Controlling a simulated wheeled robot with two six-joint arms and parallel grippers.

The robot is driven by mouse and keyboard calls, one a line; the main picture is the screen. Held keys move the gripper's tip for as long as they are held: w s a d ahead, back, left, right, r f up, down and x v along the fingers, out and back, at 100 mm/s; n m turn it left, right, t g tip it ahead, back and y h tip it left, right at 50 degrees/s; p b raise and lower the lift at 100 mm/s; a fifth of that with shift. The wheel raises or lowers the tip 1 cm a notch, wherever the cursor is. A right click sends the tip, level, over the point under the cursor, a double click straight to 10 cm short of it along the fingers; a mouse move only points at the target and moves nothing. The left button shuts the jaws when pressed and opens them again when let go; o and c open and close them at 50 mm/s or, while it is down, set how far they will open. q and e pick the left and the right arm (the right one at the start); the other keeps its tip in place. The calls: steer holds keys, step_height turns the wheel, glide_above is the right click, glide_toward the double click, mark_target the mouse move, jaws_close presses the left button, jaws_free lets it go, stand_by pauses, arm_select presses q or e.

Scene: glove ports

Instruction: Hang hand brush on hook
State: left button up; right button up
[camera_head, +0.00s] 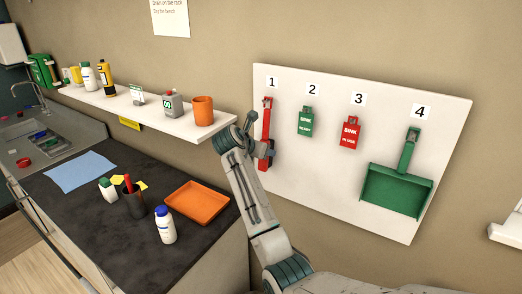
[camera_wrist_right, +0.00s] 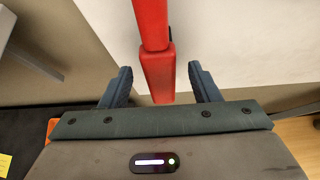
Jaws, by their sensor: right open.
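A red hand brush (camera_head: 266,118) hangs upright against the white board (camera_head: 325,190) under label 1, its top at a hook. My right gripper (camera_head: 261,138) is at the brush and hides part of its lower half. In the right wrist view the red brush (camera_wrist_right: 158,70) lies between the fingers of my open right gripper (camera_wrist_right: 160,72), with a gap visible on both sides. The hook itself is too small to see clearly. My left gripper is not in view.
A green tag (camera_head: 305,122), a red tag (camera_head: 350,132) and a green dustpan (camera_head: 398,190) hang under labels 2, 3 and 4. A shelf (camera_head: 150,115) with bottles and an orange cup (camera_head: 203,110) ends just left of my gripper. An orange tray (camera_head: 197,203) lies on the dark bench.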

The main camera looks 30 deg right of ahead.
steer(key=b+v, duration=0.4)
steer(key=v, duration=0.6)
steer(key=shift+s+a+r+b, duration=0.2)
steer(key=shift+a+b, duration=0.1)
